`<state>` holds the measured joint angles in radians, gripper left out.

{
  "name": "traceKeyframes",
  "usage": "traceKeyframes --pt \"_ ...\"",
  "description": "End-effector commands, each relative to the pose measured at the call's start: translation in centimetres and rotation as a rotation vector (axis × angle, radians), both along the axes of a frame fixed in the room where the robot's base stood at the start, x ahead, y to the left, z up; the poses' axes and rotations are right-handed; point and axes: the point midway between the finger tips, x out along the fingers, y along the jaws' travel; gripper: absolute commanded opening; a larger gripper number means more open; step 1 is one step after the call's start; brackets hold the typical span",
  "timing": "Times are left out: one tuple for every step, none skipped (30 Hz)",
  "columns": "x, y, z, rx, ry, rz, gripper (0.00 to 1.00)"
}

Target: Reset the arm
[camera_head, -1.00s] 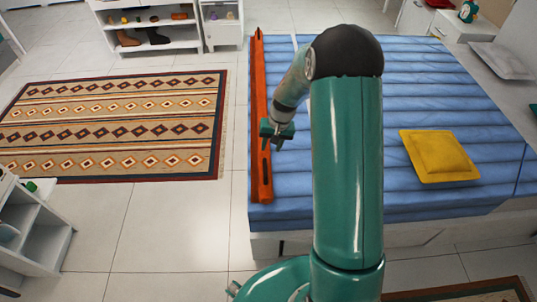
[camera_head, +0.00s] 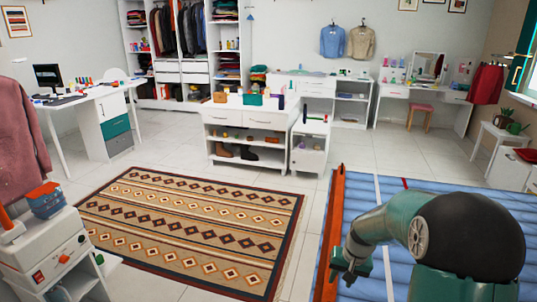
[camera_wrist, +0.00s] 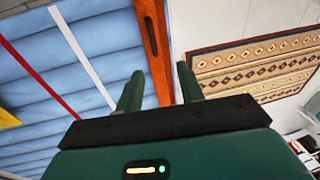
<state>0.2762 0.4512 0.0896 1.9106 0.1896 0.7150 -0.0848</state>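My arm reaches over the blue bed (camera_head: 400,183) in the head view, with my gripper (camera_head: 350,268) low in the picture, near the orange-red board (camera_head: 333,225) along the bed's left edge. In the wrist view, the two green fingers of my gripper (camera_wrist: 160,88) stand apart with nothing between them. The board (camera_wrist: 152,40) shows beyond the fingers, between the blue bed (camera_wrist: 80,50) and the floor. I cannot tell the exact height of my gripper above the bed.
A patterned rug (camera_head: 195,228) lies on the tiled floor left of the bed. A white shoe cabinet (camera_head: 246,135) stands behind it. A white unit with a boxy machine (camera_head: 45,250) is at the lower left. Open tiled floor (camera_head: 160,150) lies between the rug and the desk (camera_head: 90,110).

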Motion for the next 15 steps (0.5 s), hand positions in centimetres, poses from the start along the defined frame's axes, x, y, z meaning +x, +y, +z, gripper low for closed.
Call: traceKeyframes --pt "-0.7 0.6 2.4 -0.017 -0.025 0.016 0.38" --pt "-1.2 0.9 3.4 -0.025 -0.033 0.024 0.38" --pt "-1.8 1.2 4.8 -0.035 -0.046 0.033 0.38" --pt "-2.3 1.5 5.9 -0.044 -0.057 0.041 0.38" --pt "-2.9 1.8 6.9 -0.052 -0.067 0.049 0.38" --pt "-3.6 2.1 8.2 -0.063 -0.081 0.058 0.38" --pt "-4.2 2.4 9.1 -0.069 -0.091 0.064 0.38" --pt "-4.8 2.7 10.0 -0.076 -0.102 0.070 0.38" --pt "-5.7 3.0 11.2 -0.085 -0.114 0.079 0.38" --pt "-6.3 3.3 12.0 -0.092 -0.124 0.085 0.38" --pt "-7.0 3.5 12.8 -0.100 -0.135 0.092 0.38" --pt "-7.9 3.9 13.8 -0.108 -0.150 0.100 0.38" --pt "-8.6 4.1 14.6 -0.115 -0.161 0.105 0.38" --pt "-9.4 4.3 15.3 -0.121 -0.171 0.110 0.38" --pt "-10.3 4.6 16.2 -0.129 -0.185 0.119 0.38"
